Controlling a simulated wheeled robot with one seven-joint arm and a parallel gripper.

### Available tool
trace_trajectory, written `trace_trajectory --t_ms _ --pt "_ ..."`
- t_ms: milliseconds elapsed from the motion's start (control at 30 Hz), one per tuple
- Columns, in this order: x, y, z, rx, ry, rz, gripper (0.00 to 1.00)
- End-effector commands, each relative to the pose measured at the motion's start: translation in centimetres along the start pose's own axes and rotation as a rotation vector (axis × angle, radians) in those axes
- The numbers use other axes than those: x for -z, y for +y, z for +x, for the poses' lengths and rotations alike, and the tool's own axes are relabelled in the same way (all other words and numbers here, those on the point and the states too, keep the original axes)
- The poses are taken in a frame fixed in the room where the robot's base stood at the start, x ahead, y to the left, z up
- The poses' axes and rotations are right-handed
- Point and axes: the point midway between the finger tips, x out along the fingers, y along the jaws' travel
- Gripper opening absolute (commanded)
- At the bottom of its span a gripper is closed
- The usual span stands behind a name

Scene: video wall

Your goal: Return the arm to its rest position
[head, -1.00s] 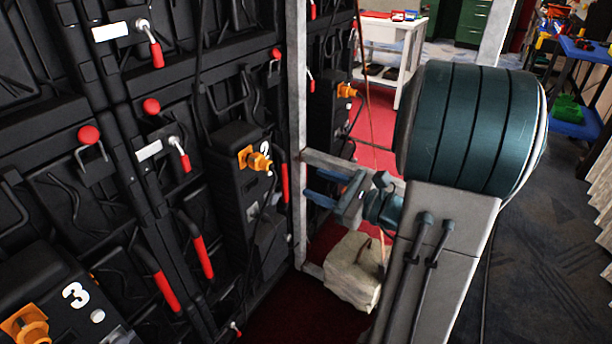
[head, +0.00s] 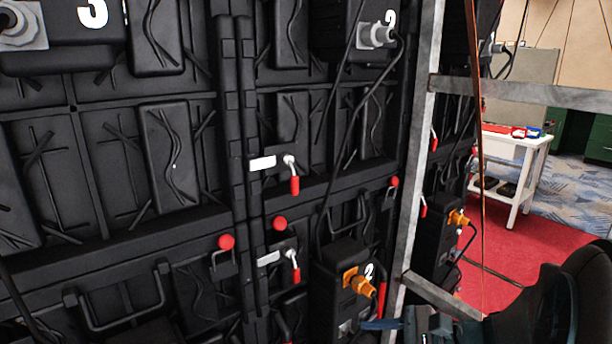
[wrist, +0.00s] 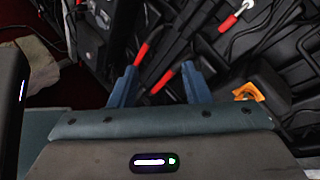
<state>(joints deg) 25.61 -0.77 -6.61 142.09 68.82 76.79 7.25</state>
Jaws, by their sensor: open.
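My gripper (wrist: 160,82) is open in the wrist view. Its two blue fingers stand apart with nothing held between them. Red latch handles (wrist: 163,81) and the black back of the video wall (wrist: 215,35) show beyond the fingers; whether they touch cannot be told. In the head view, only a small blue part of my gripper (head: 380,324) shows at the bottom edge, by the lower cabinet box with an orange plug (head: 358,281). My dark arm (head: 580,300) fills the lower right corner; most of it is out of frame.
A grey metal frame post (head: 418,150) with crossbars stands right of the wall. Cables hang over the panels. A white table (head: 520,150) stands beyond on red carpet (head: 530,240). A pale stone-like block (wrist: 28,65) shows at left in the wrist view.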

Motion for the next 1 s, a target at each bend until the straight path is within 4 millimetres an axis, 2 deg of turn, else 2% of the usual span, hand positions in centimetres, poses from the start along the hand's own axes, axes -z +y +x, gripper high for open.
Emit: trace_trajectory --t_ms 33,100,233,400,600,700,833,1000 --pt "-3.1 0.2 -0.4 -0.101 0.029 -0.085 0.43" --pt "-5.2 1.5 -0.7 -0.240 0.079 -0.206 0.43" --pt "-8.1 3.2 -2.4 -0.480 0.181 -0.453 0.43" --pt "-11.0 3.0 -5.9 -0.748 0.326 -0.816 0.43" --pt "-13.6 0.2 -9.6 -0.956 0.477 -1.197 0.43" --pt "-14.4 -1.0 -10.6 -1.010 0.526 -1.315 0.43" --pt "-14.6 -1.7 -11.3 -1.041 0.555 -1.386 0.43" --pt "-14.5 -1.7 -11.3 -1.045 0.559 -1.393 0.43"
